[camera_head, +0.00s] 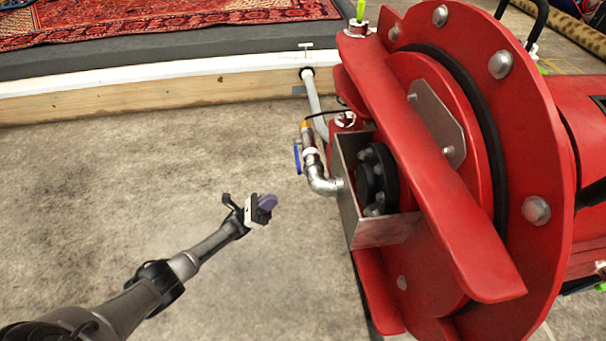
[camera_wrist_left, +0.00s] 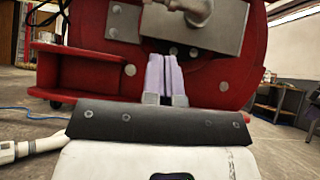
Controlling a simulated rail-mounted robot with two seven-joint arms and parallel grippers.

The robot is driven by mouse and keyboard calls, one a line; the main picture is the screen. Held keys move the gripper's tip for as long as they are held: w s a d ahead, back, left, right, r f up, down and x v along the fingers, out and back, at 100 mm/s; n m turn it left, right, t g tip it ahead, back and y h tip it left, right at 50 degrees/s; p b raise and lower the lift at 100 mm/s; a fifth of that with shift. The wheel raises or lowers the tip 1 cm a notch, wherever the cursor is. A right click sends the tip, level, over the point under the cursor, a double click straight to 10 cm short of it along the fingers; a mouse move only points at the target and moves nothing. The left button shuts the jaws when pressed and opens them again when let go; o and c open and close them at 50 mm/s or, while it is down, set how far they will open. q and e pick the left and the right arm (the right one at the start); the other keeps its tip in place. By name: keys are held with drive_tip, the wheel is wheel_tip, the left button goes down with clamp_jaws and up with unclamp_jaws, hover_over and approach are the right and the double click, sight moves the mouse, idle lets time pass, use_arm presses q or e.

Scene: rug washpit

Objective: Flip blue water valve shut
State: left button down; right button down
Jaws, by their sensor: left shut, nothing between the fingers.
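The blue valve handle (camera_head: 297,159) is on a metal pipe fitting (camera_head: 310,150) beside the red machine, near the middle of the head view. The handle hangs roughly along the pipe, on its left side. My left gripper (camera_head: 268,202) is below and to the left of the handle, apart from it, over the concrete floor. Its pale purple fingers also show in the left wrist view (camera_wrist_left: 165,73); they are together and empty. The blue handle cannot be made out in the wrist view. My right gripper is out of view.
The large red machine (camera_head: 470,235) fills the right side, with a metal box (camera_head: 385,233) around the pipe's end. A wooden-edged curb (camera_head: 150,100) with a red patterned rug (camera_head: 170,18) lies behind. The concrete floor (camera_head: 120,175) on the left is clear.

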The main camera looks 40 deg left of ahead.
use_arm(q)
drive_tip(key=shift+r, duration=0.1)
idle(0.3)
drive_tip(key=b, duration=0.2)
approach(297, 156)
drive_tip(key=shift+w+d+r, duration=0.75)
drive_tip(key=shift+w+d, duration=0.9)
drive_tip(key=shift+d, duration=0.65)
drive_tip(key=shift+r, duration=0.2)
drive_tip(key=n+y+p, duration=0.1)
drive_tip(key=r+n+t+y+p, duration=0.1)
drive_tip(key=p, duration=0.1)
drive_tip(key=r+n+t+y+p, duration=0.1)
drive_tip(key=p, duration=0.1)
drive_tip(key=shift+s+d+r+n, duration=0.1)
drive_tip(key=shift+s+d+n, duration=0.1)
drive_tip(key=shift+d+n, duration=0.1)
